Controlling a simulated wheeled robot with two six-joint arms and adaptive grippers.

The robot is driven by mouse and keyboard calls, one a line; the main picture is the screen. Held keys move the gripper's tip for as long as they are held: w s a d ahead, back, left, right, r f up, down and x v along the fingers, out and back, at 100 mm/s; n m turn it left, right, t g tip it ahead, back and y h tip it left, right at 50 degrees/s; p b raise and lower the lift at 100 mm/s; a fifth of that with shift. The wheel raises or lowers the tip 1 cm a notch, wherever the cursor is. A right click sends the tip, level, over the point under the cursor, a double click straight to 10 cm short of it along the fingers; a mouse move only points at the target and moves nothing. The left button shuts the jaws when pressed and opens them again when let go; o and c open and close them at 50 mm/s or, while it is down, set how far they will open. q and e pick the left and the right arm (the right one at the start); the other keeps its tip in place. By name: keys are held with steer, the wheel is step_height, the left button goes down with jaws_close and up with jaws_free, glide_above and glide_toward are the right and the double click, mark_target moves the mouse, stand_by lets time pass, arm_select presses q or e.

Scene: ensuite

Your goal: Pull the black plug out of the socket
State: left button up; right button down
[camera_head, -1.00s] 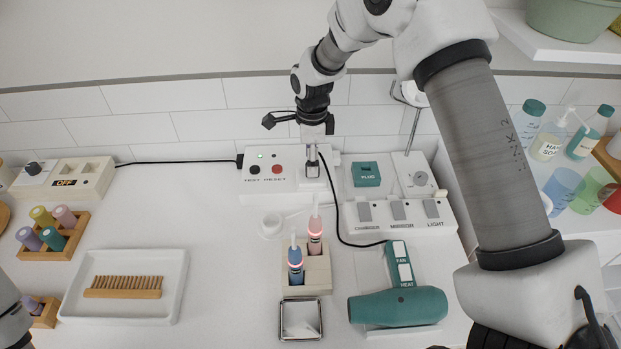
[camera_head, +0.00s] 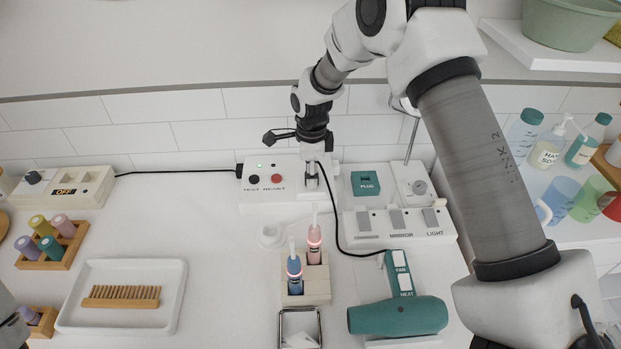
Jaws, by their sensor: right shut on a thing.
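My right gripper (camera_head: 312,184) points down at the right part of the white socket box (camera_head: 265,195), the part beside the red and black buttons. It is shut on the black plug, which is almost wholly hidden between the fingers. The plug's black cord (camera_head: 335,222) comes out by the fingers and curves down right to the teal hair dryer (camera_head: 398,316). How deep the plug sits in the socket cannot be seen. My left gripper is out of view; only a bit of my left arm shows at the lower left edge.
A second black cord (camera_head: 180,172) enters the box's left side. A teal block marked PLUG (camera_head: 365,183) and a switch strip (camera_head: 400,226) stand to the right. Two toothbrushes in a holder (camera_head: 305,285) stand in front. A white tray (camera_head: 165,318) with a comb lies left.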

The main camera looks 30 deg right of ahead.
steer(key=shift+r+p, duration=1.7)
steer(key=shift+r, duration=0.3)
step_height(320, 180, up, 6)
steer(key=p, duration=0.5)
steer(key=shift+p, duration=0.4)
